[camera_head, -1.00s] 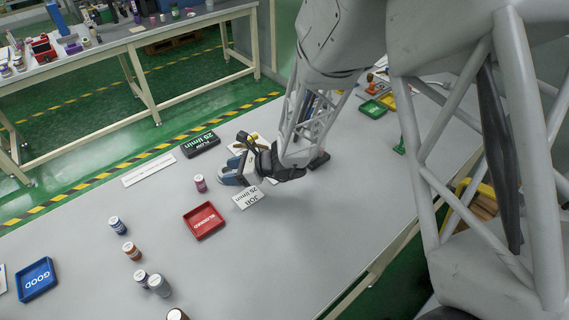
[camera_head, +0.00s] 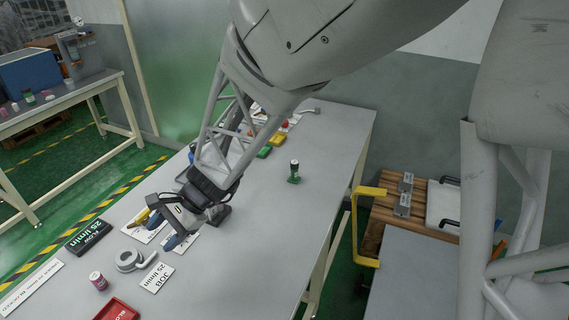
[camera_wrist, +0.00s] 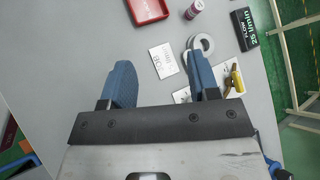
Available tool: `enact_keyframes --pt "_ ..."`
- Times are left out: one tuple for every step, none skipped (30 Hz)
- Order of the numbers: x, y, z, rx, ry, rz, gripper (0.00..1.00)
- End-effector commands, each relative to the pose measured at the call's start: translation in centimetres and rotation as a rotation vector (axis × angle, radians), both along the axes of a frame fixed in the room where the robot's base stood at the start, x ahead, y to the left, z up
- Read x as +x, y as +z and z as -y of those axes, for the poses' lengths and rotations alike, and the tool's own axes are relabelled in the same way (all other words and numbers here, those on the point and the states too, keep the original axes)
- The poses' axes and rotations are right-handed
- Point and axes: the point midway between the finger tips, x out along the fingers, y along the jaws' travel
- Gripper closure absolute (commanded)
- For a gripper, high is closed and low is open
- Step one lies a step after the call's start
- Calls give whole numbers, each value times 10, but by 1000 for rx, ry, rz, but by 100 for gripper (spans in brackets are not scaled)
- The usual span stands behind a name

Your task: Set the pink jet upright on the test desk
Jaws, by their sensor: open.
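A small pink cylinder with a pale top (camera_head: 98,281), which looks like the pink jet, stands on the near grey desk (camera_head: 255,235). It also shows at the top of the wrist view (camera_wrist: 194,10). My gripper (camera_head: 166,231) is open above the desk, to the right of the pink cylinder and apart from it. In the wrist view its two blue fingers (camera_wrist: 158,66) are spread with nothing held between them. Which desk is the test desk is not marked in these frames.
Near the pink cylinder are a grey ring-shaped item (camera_head: 128,261), a JOB card (camera_head: 157,277), a red tray (camera_head: 118,310) and a black FLOW box (camera_head: 88,237). A green stand with a dark cylinder (camera_head: 294,172) is farther right. The desk's right part is mostly clear.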

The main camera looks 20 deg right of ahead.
Motion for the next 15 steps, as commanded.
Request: enact_keyframes --pt "-7 12 13 -26 31 48 44" --pt "-11 17 21 -43 53 74 44" --pt "-17 23 30 -68 82 107 44" --pt "-21 27 38 -86 102 133 44" --pt "-25 32 45 -105 122 157 44" --pt "-31 37 56 -132 152 190 44" --pt "-36 41 63 -151 172 215 44" --pt "-40 46 71 -173 193 240 44" --pt "-46 50 81 -200 220 271 44" --pt "-50 54 88 -222 241 295 44" --pt "-55 58 96 -243 261 318 44" --pt "-61 62 106 -274 288 347 44" --pt "-66 66 114 -297 308 370 44" --pt "-70 70 122 -321 328 394 44" --pt "-76 74 132 -353 354 422 44"
